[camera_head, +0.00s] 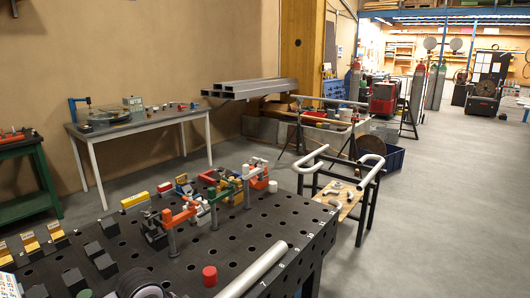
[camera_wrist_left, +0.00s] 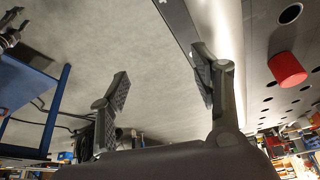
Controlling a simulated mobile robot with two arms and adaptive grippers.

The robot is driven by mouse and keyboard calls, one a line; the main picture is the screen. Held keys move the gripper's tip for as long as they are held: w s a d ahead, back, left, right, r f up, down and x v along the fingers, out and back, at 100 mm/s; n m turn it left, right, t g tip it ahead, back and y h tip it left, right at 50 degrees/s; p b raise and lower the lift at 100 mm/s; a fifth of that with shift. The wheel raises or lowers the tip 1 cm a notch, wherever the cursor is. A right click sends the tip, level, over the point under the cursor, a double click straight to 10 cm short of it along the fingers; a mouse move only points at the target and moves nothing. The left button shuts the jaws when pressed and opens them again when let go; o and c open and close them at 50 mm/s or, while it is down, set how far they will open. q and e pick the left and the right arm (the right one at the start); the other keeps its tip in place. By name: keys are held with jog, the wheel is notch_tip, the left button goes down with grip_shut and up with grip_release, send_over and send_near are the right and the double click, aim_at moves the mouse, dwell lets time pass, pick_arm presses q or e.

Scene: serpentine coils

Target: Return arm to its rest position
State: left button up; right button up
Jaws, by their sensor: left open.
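My left gripper (camera_wrist_left: 162,85) shows in the left wrist view, its two dark fingers wide apart with nothing between them. Past its right finger a shiny straight pipe (camera_wrist_left: 222,35) lies along the edge of the black perforated table. In the head view the same pipe (camera_head: 252,271) lies at the front right of the table (camera_head: 255,225). A dark rounded shape (camera_head: 143,284) at the bottom edge may be part of my arm; I cannot tell. My right gripper is in neither view.
A red cylinder (camera_head: 209,275) stands near the pipe; it also shows in the left wrist view (camera_wrist_left: 287,70). Orange and green clamps (camera_head: 225,190) stand along the table's back. A frame with bent pipes (camera_head: 343,185) stands beyond. Floor at right is clear.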

pick_arm(q)
jog(key=s+d+f+n, duration=0.2)
jog(key=s+d+f, duration=0.3)
jog(key=s, duration=0.4)
jog(key=s+a+f+n+y, duration=0.2)
jog(key=s+a+n, duration=0.1)
jog(key=s+a, duration=0.3)
jog(key=s+a+f+n+y, duration=0.2)
jog(key=s+a+n, duration=0.25)
jog(key=s, duration=0.45)
notch_tip(320, 180, down, 28)
jog(key=s, duration=0.2)
jog(key=s+a+f+g, duration=0.1)
jog(key=s+a+f, duration=0.2)
jog(key=s+f, duration=1.1)
jog(key=shift+s+a+m+g, duration=0.15)
jog(key=shift+s+m+g, duration=0.3)
jog(key=shift+s, duration=0.7)
jog(key=shift+c, duration=0.3)
